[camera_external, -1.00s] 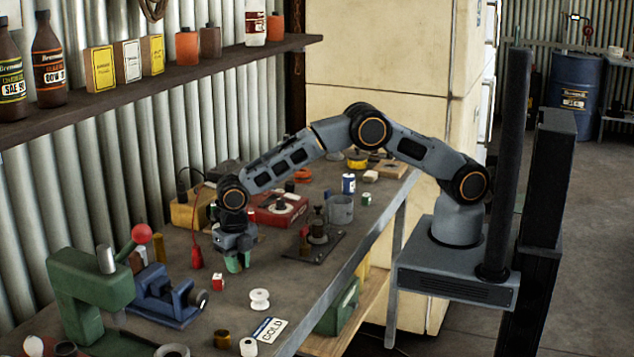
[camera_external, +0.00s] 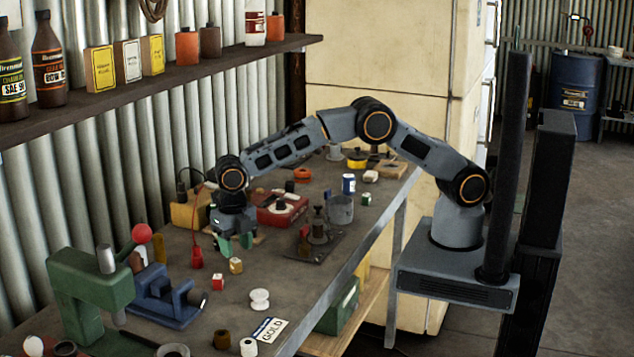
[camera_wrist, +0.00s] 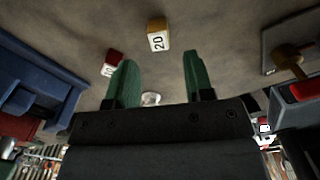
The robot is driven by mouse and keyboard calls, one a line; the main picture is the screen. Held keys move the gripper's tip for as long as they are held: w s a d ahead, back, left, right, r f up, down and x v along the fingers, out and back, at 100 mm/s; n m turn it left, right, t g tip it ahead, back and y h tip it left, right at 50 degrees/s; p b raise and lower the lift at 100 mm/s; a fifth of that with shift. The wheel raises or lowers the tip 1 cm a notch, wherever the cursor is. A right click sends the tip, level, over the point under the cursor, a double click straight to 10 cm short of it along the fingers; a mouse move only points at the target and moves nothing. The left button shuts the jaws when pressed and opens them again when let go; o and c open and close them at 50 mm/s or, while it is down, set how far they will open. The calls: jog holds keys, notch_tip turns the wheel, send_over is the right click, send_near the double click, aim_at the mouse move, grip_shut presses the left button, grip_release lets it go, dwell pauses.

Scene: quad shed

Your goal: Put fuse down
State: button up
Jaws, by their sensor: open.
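A yellow fuse with a white face (camera_external: 236,266) stands on the workbench just below and in front of my gripper (camera_external: 235,243). In the wrist view the fuse (camera_wrist: 158,40) reads "20" and lies beyond the fingertips, apart from both. My gripper (camera_wrist: 160,60) is open, its two green fingers spread with nothing between them. A red fuse-like block with a white face (camera_external: 218,282) stands on the bench to the lower left; it also shows in the wrist view (camera_wrist: 113,62), partly behind the left finger.
A blue vise (camera_external: 165,300) and green press (camera_external: 85,295) stand to the left. A white spool (camera_external: 259,299) and lettered card (camera_external: 269,330) lie nearer the front. A dark plate with fittings (camera_external: 312,247) is to the right. A red-handled lead (camera_external: 197,258) lies close by.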

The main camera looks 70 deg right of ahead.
aim_at(237, 260)
notch_tip(237, 260, up, 7)
jog(key=shift+r, duration=0.15)
jog(key=shift+d+r, duration=0.1)
jog(key=s+d+r+m+t, duration=0.1)
jog(key=s+d+r+m, duration=0.1)
jog(key=d+r+m, duration=0.45)
jog(key=s+d+r+m, duration=0.15)
jog(key=d+m, duration=0.25)
jog(key=d, duration=0.5)
jog(key=s+d+r+m+t, duration=0.1)
jog(key=s+d+r+m, duration=0.15)
jog(key=d+m, duration=0.35)
jog(key=s+d+f+m+t, duration=0.2)
jog(key=s+d+f+m, duration=0.2)
jog(key=s+d+m, duration=1)
jog(key=shift+s+d+m, duration=0.35)
jog(key=shift+s+m, duration=0.1)
jog(key=shift+s, duration=0.4)
